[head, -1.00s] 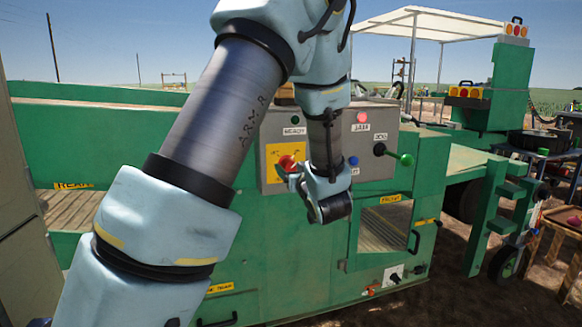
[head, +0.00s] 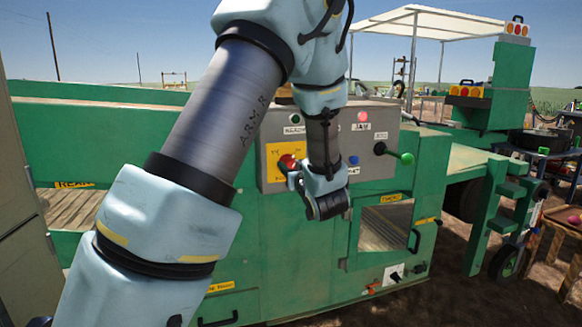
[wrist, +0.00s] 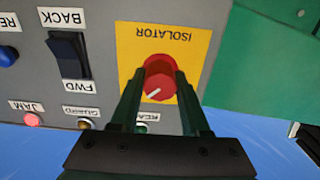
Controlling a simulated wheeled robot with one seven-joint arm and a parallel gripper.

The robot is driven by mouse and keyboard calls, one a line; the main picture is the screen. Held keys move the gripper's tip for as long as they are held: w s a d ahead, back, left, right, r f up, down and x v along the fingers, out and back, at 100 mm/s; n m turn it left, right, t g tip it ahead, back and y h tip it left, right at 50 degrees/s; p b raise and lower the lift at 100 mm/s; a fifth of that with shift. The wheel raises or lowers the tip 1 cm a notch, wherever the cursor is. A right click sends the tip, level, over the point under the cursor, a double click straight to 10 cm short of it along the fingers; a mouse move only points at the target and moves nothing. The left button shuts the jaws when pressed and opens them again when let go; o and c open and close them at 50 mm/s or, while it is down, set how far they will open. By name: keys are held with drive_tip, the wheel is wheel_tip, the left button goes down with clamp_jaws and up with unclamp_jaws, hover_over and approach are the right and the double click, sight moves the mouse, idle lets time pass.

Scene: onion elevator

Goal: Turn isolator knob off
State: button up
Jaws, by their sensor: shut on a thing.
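The red isolator knob (wrist: 157,85) sits on a yellow plate marked ISOLATOR (wrist: 190,48), upside down in the wrist view. A white pointer line on the knob slants toward the lower left of that view. My gripper (wrist: 160,88) has a finger on each side of the knob and is shut on it. In the head view the red knob (head: 288,162) shows at the left of the grey control panel (head: 375,180), partly covered by my gripper (head: 294,176). The fingertips are small and partly hidden there.
The panel also carries a black BACK/FWD rocker (wrist: 69,54), a blue button (wrist: 7,56), a pink JAM lamp (wrist: 32,119) and a green-balled lever (head: 406,159). The green machine (head: 290,270) stands behind and below. Open dirt ground lies at the lower right.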

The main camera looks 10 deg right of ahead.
clamp_jaws()
drive_tip(key=shift+f+n+b, duration=0.1)
drive_tip(key=shift+n+b, duration=0.2)
drive_tip(key=shift+b, duration=0.1)
drive_tip(key=n+b, duration=0.3)
drive_tip(key=b, duration=0.1)
drive_tip(key=shift+f, duration=0.2)
drive_tip(key=n+b, duration=0.5)
drive_tip(key=b, duration=0.1)
drive_tip(key=n+b, duration=0.5)
drive_tip(key=b, duration=0.2)
drive_tip(key=shift+a+f, duration=0.1)
drive_tip(key=n+b, duration=0.4)
drive_tip(key=shift+r, duration=0.2)
drive_tip(key=shift+r+n+b, duration=0.1)
drive_tip(key=shift+n+b, duration=0.2)
drive_tip(key=shift+b, duration=0.05)
